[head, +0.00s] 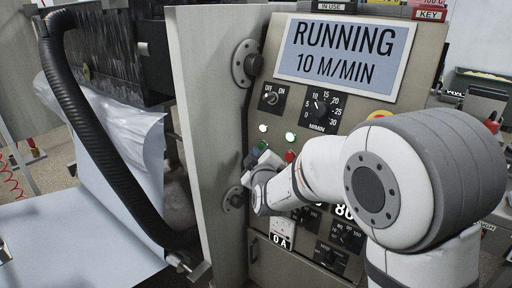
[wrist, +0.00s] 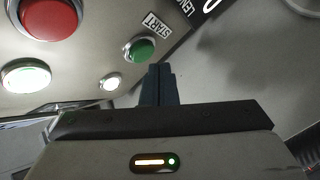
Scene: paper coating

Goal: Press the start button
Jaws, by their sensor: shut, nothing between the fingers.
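The green start button (wrist: 140,50) is in the wrist view beside a label (wrist: 157,24) reading START. It also shows small in the head view (head: 262,145), partly behind my gripper. My gripper (wrist: 160,70) is shut and empty. Its fingertips are just below and right of the green button in the wrist view, and appear apart from it. In the head view my gripper (head: 252,158) is close to the panel at the button's lower left. The display (head: 344,54) reads RUNNING 10 M/MIN.
A red button (wrist: 50,18) and two lit white lamps (wrist: 25,75) (wrist: 110,82) are near the green button. An off/on switch (head: 270,97) and a speed dial (head: 320,105) are above. A grey side plate (head: 210,120) stands left of the panel.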

